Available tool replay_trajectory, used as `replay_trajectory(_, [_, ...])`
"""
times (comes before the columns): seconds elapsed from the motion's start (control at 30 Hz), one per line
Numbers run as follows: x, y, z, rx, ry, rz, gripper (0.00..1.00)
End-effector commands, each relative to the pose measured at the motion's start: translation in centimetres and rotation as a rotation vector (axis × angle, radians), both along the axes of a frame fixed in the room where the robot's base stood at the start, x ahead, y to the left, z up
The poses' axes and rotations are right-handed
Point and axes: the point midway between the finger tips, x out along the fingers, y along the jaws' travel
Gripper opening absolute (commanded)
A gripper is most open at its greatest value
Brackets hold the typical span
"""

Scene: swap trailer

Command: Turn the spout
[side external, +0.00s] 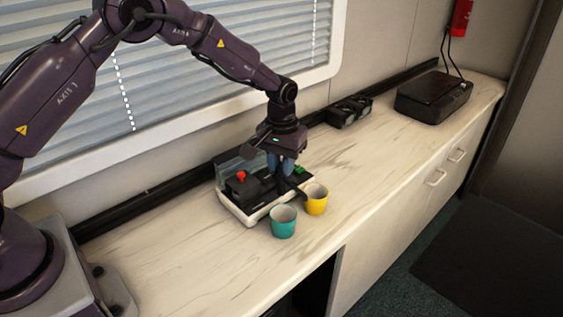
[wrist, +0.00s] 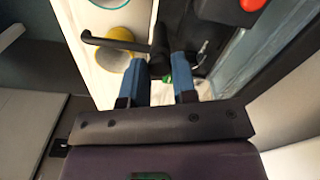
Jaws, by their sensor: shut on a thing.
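The black spout (wrist: 118,44) is a thin bar that runs left from its dark pivot in the wrist view, with its end over the edge of the yellow cup (wrist: 114,62). It also shows in the side external view (side external: 292,188), low at the machine's front. My gripper (side external: 285,166) points down there. Its blue fingers (wrist: 167,76) are closed around the dark base of the spout; the exact contact is partly hidden. The yellow cup (side external: 316,200) and the teal cup (side external: 283,222) stand upright in front of the machine.
The machine (side external: 250,215) has a pale base, a red button (side external: 241,176) and a clear panel. A black double-unit device (side external: 349,111) and a black case (side external: 434,97) stand farther right along the counter (side external: 390,140). The counter right of the cups is clear.

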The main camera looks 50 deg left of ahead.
Motion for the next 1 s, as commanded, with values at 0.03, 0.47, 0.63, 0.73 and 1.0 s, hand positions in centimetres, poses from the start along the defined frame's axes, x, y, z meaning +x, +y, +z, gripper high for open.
replay_trajectory(0.03, [0.01,0.04,0.06,0.0,0.001,-0.021,0.0])
replay_trajectory(0.47, [0.0,0.03,0.08,-0.001,0.002,-0.337,0.0])
replay_trajectory(0.63, [0.0,0.0,0.09,0.0,0.002,-0.462,0.0])
replay_trajectory(0.73, [0.0,0.01,0.09,-0.001,0.002,-0.522,0.0])
replay_trajectory(1.0, [-0.01,0.02,0.1,0.0,0.002,-0.627,0.0])
